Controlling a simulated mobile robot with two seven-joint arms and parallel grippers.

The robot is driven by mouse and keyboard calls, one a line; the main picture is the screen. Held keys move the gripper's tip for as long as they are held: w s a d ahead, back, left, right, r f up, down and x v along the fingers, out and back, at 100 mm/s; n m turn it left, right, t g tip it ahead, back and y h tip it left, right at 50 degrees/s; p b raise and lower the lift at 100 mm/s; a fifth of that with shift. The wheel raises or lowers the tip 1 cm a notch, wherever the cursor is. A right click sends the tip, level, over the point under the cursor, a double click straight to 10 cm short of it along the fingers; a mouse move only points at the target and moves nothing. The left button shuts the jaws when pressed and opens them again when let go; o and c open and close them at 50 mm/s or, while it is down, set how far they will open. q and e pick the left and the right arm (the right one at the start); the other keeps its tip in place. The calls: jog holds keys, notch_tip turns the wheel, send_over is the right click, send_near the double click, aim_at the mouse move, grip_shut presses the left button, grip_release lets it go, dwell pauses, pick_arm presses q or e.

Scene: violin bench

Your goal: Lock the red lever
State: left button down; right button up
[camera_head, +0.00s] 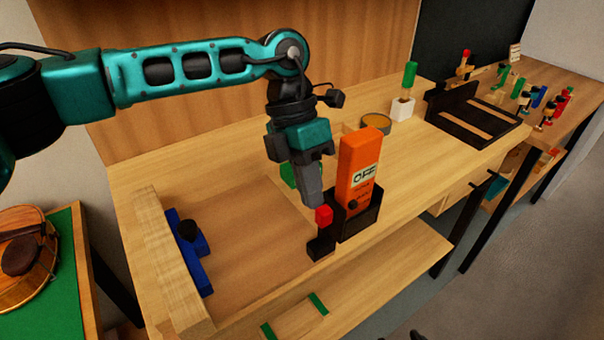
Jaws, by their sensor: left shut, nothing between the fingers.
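The red lever (324,215) is a small red block on a black mount (321,244) at the front edge of the wooden bench. It stands just left of an orange block (358,172) marked OFF, which sits in a black holder. My left gripper (314,203) points down, shut and empty, with its fingertips right above and behind the red lever. I cannot tell whether they touch it.
A blue clamp piece (196,265) with a black knob lies at the bench's left end by a wooden rail (165,250). A green-handled tool (409,75), a round tin (376,122) and a black tray (470,122) stand to the right. The bench middle is largely clear.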

pick_arm(q)
jog(key=shift+s+d, duration=0.1)
pick_arm(e)
jog(key=shift+f, duration=0.2)
pick_arm(q)
jog(key=shift+s+d+r+t, duration=0.1)
jog(key=shift+s+t, duration=0.05)
jog(key=shift+t, duration=0.15)
pick_arm(e)
jog(key=shift+f, duration=0.15)
